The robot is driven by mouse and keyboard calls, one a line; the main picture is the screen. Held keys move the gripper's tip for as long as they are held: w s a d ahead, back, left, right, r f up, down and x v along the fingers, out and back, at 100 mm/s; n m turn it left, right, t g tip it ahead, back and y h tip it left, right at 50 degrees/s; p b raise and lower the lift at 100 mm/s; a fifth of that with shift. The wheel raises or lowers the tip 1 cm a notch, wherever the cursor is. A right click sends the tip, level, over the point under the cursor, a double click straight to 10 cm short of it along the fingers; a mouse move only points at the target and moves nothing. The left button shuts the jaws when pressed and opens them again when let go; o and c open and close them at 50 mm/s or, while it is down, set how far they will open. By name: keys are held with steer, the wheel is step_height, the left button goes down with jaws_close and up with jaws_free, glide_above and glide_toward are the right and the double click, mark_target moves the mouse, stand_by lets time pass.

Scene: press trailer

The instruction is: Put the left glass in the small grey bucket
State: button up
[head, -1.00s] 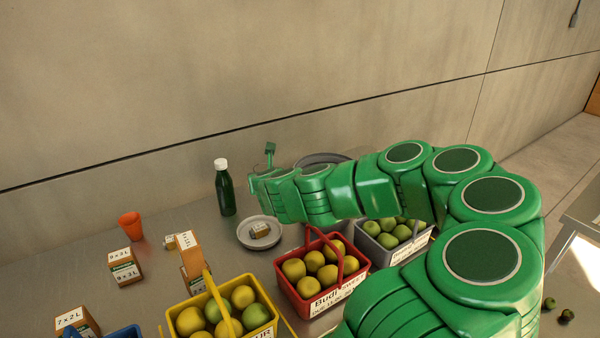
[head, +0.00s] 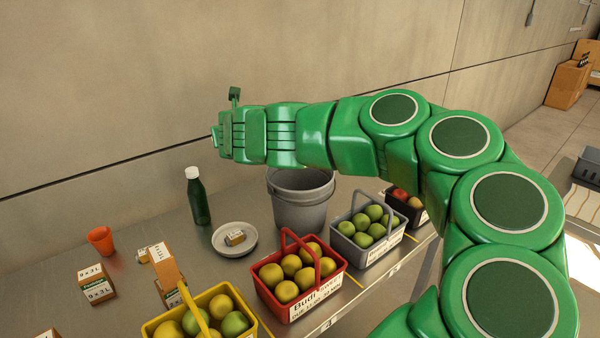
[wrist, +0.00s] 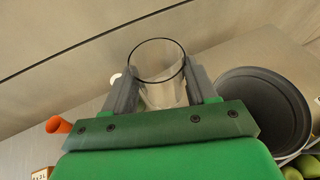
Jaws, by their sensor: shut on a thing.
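A clear glass (wrist: 158,62) is held between the two grey fingers of my gripper (wrist: 163,85) in the wrist view, its round rim facing up toward the camera. In the head view my gripper (head: 216,137) is at the end of the green arm, raised above the counter near the wall; the glass cannot be made out there. The small grey bucket (head: 300,205) stands upright on the counter, to the right of and below my gripper. In the wrist view the bucket (wrist: 262,108) is right of the glass and apart from it. What I see of its inside looks empty.
A green bottle (head: 198,198) and a white plate (head: 222,248) with a small box stand left of the bucket. Baskets of fruit, red (head: 318,300), grey (head: 372,254) and yellow (head: 160,325), line the front. An orange cup (head: 101,241) and boxes (head: 97,285) are further left.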

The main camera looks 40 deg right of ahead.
steer(key=shift+r, duration=0.35)
steer(key=s+d+f+m+g+h, duration=0.35)
steer(key=s+d+m+h, duration=0.25)
steer(key=d, duration=0.4)
steer(key=s+d+r+m+g+h, duration=0.3)
steer(key=s+d+m+g, duration=0.2)
steer(key=s+m+g, duration=0.45)
steer(key=shift+n, duration=0.75)
steer(key=f, duration=0.2)
steer(key=s+f, duration=0.1)
steer(key=f, duration=0.1)
steer(key=shift+s+a+f, duration=0.1)
steer(key=shift+a+f, duration=0.1)
steer(key=shift+f, duration=0.1)
